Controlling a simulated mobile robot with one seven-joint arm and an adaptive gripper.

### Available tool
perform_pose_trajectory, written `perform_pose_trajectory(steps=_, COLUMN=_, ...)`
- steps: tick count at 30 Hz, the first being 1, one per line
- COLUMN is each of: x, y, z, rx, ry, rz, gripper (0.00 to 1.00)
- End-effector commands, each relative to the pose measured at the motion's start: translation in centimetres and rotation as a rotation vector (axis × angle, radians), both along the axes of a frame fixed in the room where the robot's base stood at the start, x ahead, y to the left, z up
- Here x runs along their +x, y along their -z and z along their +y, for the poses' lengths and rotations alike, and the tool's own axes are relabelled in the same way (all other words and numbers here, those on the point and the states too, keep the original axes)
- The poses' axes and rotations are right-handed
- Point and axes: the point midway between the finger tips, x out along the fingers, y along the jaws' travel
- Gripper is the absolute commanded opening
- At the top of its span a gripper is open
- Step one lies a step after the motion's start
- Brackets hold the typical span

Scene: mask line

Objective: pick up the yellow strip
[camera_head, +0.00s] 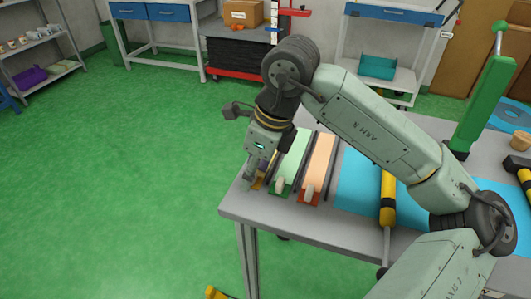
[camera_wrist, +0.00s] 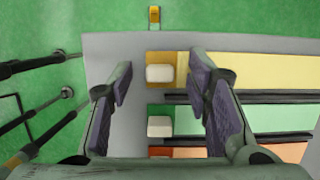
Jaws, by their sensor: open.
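The yellow strip (camera_wrist: 265,70) lies flat on the grey table at its near left end. A white block (camera_wrist: 160,74) sits on its darker yellow end piece. In the head view it is mostly hidden behind my gripper (camera_head: 252,175). My gripper (camera_wrist: 160,76) is open and empty, pointing down over that end. In the wrist view its fingers appear to either side of the white block, the right one covering part of the strip. I cannot tell how far above it they are.
A green strip (camera_head: 293,155) and an orange strip (camera_head: 318,160) lie beside it, parted by dark rails. Further right are a blue mat (camera_head: 357,190) and a yellow-black cylinder (camera_head: 388,190). The table's left edge is close; green floor lies beyond.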

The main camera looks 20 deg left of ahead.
Motion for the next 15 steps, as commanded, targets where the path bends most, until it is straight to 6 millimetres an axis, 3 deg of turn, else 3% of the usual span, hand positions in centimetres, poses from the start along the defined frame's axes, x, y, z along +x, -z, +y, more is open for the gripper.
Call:
perform_pose_trajectory(steps=6, x=0.0, y=0.08, z=0.02, rx=0.0, ry=0.0, rz=0.0, gripper=0.44)
perform_pose_trajectory(steps=15, x=0.0, y=0.05, z=0.01, rx=0.0, ry=0.0, rz=0.0, gripper=0.24)
